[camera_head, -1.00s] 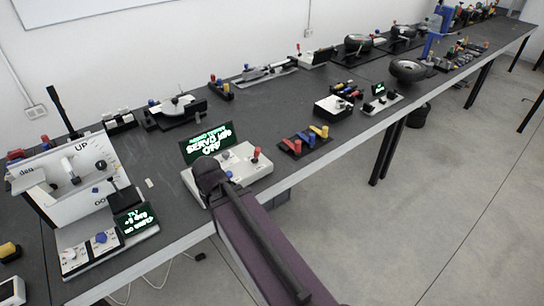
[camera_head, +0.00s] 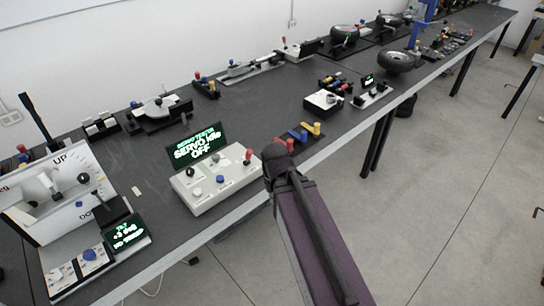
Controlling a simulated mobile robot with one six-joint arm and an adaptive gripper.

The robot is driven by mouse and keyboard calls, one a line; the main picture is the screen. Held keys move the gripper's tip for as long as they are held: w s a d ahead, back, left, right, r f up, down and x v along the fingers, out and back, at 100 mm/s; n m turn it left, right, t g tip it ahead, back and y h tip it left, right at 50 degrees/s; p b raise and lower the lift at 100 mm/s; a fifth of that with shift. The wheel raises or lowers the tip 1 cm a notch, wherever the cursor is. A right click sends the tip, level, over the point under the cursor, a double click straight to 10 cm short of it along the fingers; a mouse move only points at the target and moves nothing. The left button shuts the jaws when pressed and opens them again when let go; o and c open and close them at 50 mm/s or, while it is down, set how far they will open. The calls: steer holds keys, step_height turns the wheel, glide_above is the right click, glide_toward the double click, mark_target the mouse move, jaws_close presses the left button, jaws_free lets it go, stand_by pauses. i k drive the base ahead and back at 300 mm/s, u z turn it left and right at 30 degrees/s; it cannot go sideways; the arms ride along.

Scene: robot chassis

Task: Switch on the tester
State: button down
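The tester (camera_head: 205,196) is a white box on the bench with a dark screen (camera_head: 197,145) behind it. Its green and white text appears to read SERVO TESTER, SERVO idle, OFF. A red-tipped lever (camera_head: 248,157) stands at its right end, and several knobs or buttons, one of them blue (camera_head: 220,179), sit on its top. My purple arm comes up from the lower right. Its dark end (camera_head: 276,160) appears just right of the tester, close to the red lever in the picture. No separate fingers can be made out, and contact cannot be judged.
At left stands a white dial panel (camera_head: 60,192) with a small screen (camera_head: 126,233) and knob box. Coloured blocks (camera_head: 304,132) lie right of my arm's end. Bare bench top (camera_head: 240,112) lies behind the tester.

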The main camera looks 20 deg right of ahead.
mark_target(249, 152)
steer(key=z, duration=0.3)
steer(key=k, duration=1.1)
steer(key=u, duration=1)
steer(key=i, duration=1)
